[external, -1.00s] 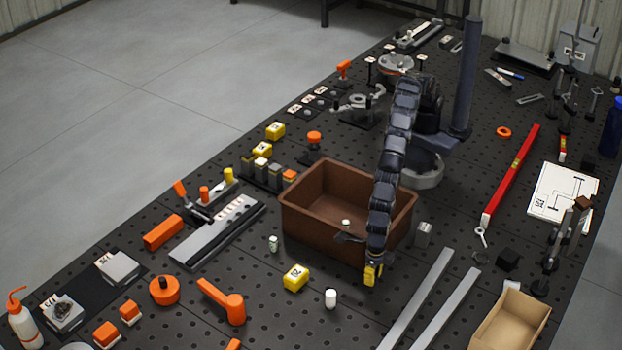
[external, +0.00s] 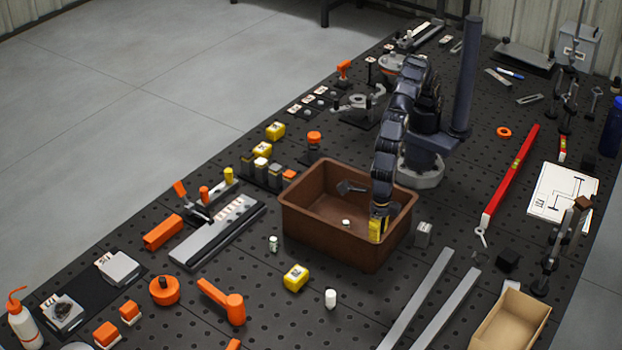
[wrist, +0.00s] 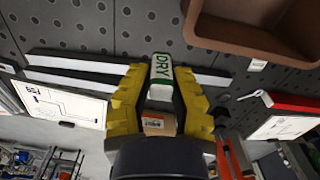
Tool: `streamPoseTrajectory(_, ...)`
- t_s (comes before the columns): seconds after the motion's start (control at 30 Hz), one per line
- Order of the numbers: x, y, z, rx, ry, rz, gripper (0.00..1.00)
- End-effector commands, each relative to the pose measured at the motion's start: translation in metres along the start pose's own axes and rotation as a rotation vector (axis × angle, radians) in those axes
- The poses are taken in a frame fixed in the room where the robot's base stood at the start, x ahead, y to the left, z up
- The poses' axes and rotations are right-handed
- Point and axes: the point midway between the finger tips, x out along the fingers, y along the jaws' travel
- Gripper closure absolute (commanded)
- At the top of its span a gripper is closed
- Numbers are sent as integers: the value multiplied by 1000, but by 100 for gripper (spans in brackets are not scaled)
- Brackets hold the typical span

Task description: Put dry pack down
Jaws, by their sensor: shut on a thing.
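The dry pack (wrist: 162,68) is a small white and green piece marked "DRY". In the wrist view it sits between the yellow fingertips of my gripper (wrist: 161,82), which is shut on it. In the external view my gripper (external: 378,230) overlaps the near right side of the brown bin (external: 322,248), fingers pointing down. The pack cannot be made out there. The bin also shows at the upper right of the wrist view (wrist: 250,40), off to the side of the fingertips. The exact height over the bin is unclear.
A small pale item (external: 346,223) shows inside the bin. A grey block (external: 423,233) stands right of the bin. A yellow block (external: 295,277), a white bottle (external: 331,299) and a green-white can (external: 273,243) stand in front. Two grey bars (external: 418,300) lie at right, near a cardboard box (external: 510,322).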

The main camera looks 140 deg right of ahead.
Motion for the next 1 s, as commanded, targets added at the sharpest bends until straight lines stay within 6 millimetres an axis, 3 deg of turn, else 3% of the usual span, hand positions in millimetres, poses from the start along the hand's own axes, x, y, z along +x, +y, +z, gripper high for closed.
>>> streamPoseTrajectory(0.17,-5,-6,13,20,0,-1,100)
streamPoseTrajectory(0.37,-13,-34,60,82,2,-3,100)
streamPoseTrajectory(0.5,-18,-68,94,124,2,-2,100)
streamPoseTrajectory(0.7,-21,-124,126,157,2,-1,100)
streamPoseTrajectory(1.0,-17,-215,137,148,2,-2,100)
